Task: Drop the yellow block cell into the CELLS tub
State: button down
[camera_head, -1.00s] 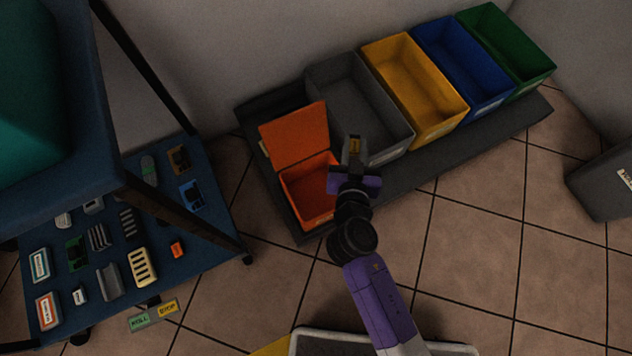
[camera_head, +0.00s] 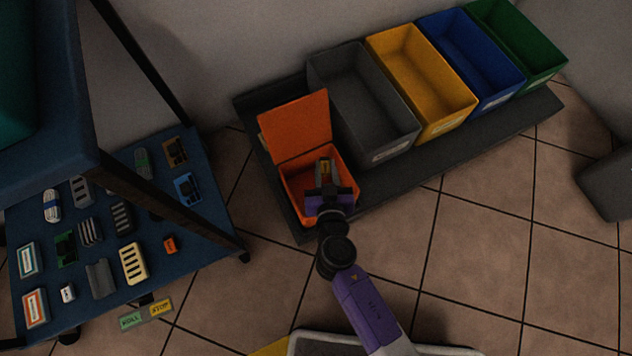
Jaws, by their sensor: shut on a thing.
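My gripper (camera_head: 325,167) is over the orange tub (camera_head: 343,156), whose hinged lid (camera_head: 297,127) stands open at the back. The gripper is shut on a small yellow block (camera_head: 325,166), which shows between its fingers and is mostly hidden by them. From this view I cannot tell how far above the tub floor the block is. The gripper and wrist hide part of the tub's inside and front. I cannot read a CELLS label on any tub.
Right of the orange tub stand open grey (camera_head: 362,98), yellow (camera_head: 421,82), blue (camera_head: 470,58) and green (camera_head: 517,42) bins on a dark platform (camera_head: 408,158). A blue cart (camera_head: 205,247) at left carries several small parts. A grey bin (camera_head: 608,185) stands at far right.

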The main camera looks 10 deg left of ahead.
jog(key=shift+f, duration=0.5)
jog(key=c, duration=1.1)
grip_release()
jog(key=p+v, duration=0.1)
jog(key=v, duration=0.6)
jog(key=shift+s+r, duration=0.15)
jog(key=shift+s, duration=0.2)
